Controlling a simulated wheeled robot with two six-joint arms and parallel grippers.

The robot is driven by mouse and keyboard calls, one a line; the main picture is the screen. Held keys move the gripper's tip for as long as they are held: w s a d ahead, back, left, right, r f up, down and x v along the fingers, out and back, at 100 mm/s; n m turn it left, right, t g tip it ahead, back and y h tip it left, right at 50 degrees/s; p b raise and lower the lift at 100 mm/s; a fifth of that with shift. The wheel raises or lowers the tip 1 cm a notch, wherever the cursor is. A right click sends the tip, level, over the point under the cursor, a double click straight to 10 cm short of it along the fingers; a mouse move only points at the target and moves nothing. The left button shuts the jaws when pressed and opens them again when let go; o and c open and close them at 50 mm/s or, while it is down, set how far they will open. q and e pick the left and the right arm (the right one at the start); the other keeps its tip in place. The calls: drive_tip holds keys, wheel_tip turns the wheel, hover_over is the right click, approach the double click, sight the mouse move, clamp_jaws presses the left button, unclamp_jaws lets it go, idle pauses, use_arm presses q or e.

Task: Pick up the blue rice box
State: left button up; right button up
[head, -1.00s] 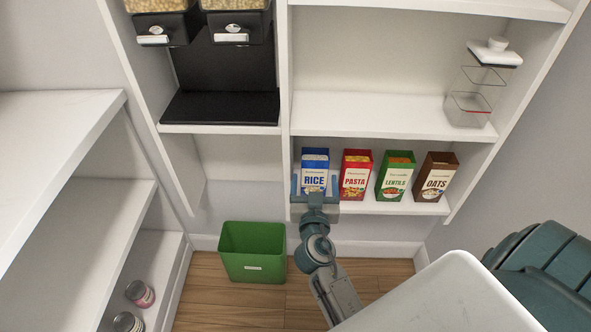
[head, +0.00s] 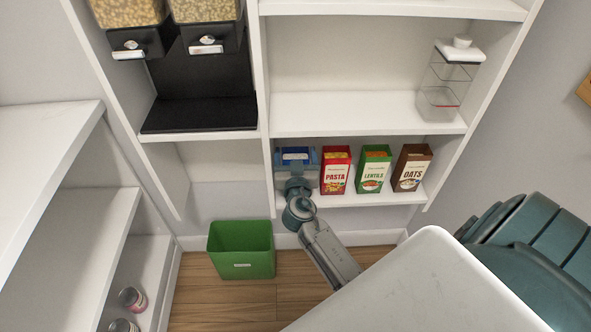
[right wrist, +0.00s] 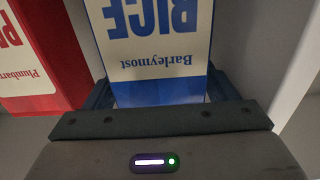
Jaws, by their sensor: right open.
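The blue and white rice box (head: 294,152) stands at the left end of the lower shelf, mostly hidden behind my right gripper (head: 294,161) in the head view. In the right wrist view the rice box (right wrist: 155,55) shows upside down, with its blue base band toward my palm. My right gripper (right wrist: 159,93) is open, with one finger on either side of the box. I cannot tell if the fingers touch it. My left gripper is not in view.
A red pasta box (head: 335,171) stands close to the right of the rice box. Green lentils (head: 373,170) and brown oats (head: 411,168) boxes follow on the shelf. A shelf divider is close on the left. A green bin (head: 240,250) stands on the floor below.

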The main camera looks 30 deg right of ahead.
drive_tip(key=shift+x, duration=0.95)
drive_tip(key=c, duration=1.3)
drive_tip(key=shift+c, duration=0.7)
drive_tip(key=shift+r, duration=0.2)
